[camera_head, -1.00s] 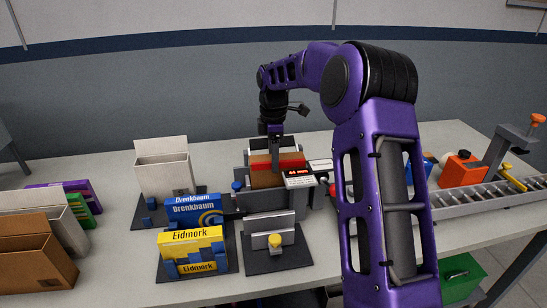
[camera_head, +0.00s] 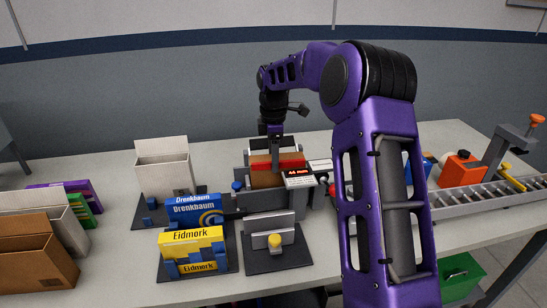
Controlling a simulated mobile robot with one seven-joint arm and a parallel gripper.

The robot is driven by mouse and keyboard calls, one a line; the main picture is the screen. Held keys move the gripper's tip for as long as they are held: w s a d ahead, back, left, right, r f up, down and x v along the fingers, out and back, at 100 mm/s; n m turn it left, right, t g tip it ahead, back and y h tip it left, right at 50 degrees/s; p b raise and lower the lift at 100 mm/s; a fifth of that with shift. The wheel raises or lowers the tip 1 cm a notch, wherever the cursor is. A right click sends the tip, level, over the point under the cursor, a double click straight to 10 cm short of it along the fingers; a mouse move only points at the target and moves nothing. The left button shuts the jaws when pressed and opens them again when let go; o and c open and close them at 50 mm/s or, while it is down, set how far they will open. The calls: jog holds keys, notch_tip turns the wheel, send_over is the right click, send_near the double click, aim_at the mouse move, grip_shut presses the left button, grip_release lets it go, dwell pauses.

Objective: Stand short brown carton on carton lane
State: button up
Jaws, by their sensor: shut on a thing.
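A short brown carton (camera_head: 265,179) with a red band along its top sits between grey walls of a fixture (camera_head: 245,200) near the middle of the table. My gripper (camera_head: 275,148) points down from above and is shut at its top edge. The fingertips are partly hidden, as is the carton's underside, so I cannot tell whether it rests on the fixture. A long grey segmented track (camera_head: 465,202), possibly the carton lane, runs along the right side, partly behind my arm.
Blue (camera_head: 195,211) and yellow (camera_head: 193,247) boxes stand in holders at front left, near an open white carton (camera_head: 165,175). A larger brown carton (camera_head: 40,262) is at far left. A black-and-white label block (camera_head: 301,180) adjoins the fixture. An orange-knobbed clamp (camera_head: 510,150) stands over the track.

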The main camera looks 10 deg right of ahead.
jog(key=shift+f, duration=0.1)
dwell(0.7)
jog(key=o, duration=1.5)
